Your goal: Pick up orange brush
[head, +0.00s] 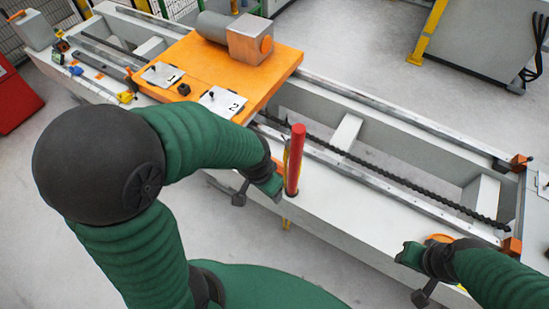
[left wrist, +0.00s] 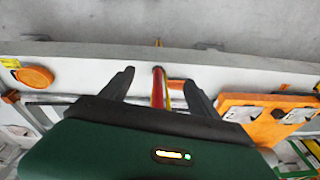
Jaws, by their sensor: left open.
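No thing in view is clearly an orange brush. A red upright cylinder (head: 295,160) stands at the near edge of the white beam, just right of my left gripper (head: 274,188). In the left wrist view, the red cylinder (left wrist: 157,88) shows between the two open fingers of my left gripper (left wrist: 159,79), with no clear contact. A small orange piece (left wrist: 178,84) shows beside it, partly hidden by a finger. A round orange object (left wrist: 35,77) lies on the beam at left in that view. My right gripper (head: 410,256) is at the beam's near edge, lower right.
The long white beam (head: 350,232) carries rails and a black chain (head: 400,183). An orange carriage (head: 275,75) with a grey motor block (head: 245,42) and numbered plates sits on it. Small tools, one a yellow item (head: 126,97), lie at the beam's left.

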